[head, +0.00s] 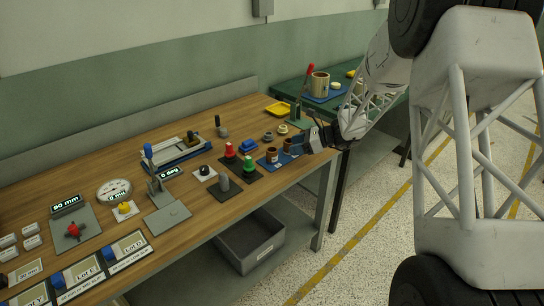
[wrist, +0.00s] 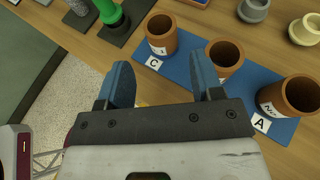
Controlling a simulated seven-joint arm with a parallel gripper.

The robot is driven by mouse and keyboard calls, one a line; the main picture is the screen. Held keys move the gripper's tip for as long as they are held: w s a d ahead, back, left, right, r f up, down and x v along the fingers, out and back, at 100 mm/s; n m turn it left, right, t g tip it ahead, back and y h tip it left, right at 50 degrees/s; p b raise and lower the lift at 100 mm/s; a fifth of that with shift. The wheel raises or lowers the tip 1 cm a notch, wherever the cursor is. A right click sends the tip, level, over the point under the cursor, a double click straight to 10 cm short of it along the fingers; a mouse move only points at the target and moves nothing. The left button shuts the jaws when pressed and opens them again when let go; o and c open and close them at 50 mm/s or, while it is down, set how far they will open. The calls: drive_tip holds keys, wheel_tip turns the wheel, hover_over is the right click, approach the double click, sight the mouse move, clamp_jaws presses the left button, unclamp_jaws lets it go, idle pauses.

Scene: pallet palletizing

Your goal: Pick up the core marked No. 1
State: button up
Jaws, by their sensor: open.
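Three brown hollow cores stand upright on a blue mat (wrist: 188,66) with letter cards C (wrist: 153,63) and A (wrist: 262,124). In the wrist view one core (wrist: 161,35) is near C, one (wrist: 223,58) is in the middle, and one (wrist: 301,95) is near A. Each bears a white label; I cannot read the numbers surely. My gripper (wrist: 160,62) is open and empty, its blue fingers over the mat's near edge, apart from the cores. In the head view my gripper (head: 302,146) is at the mat's right side, with a core (head: 272,155) to its left.
Red and green posts (head: 249,165) on dark plates stand left of the mat. Grey and cream rings (head: 282,129) lie behind it. A yellow tray (head: 278,109) is at the back. The bench's front edge is close to the mat, with open floor beyond.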

sight(276, 149)
drive_tip(key=shift+x, duration=1.3)
drive_tip(key=shift+x, duration=2.65)
drive_tip(key=c, duration=0.7)
drive_tip(key=shift+o, duration=0.2)
drive_tip(key=shift+r, duration=0.1)
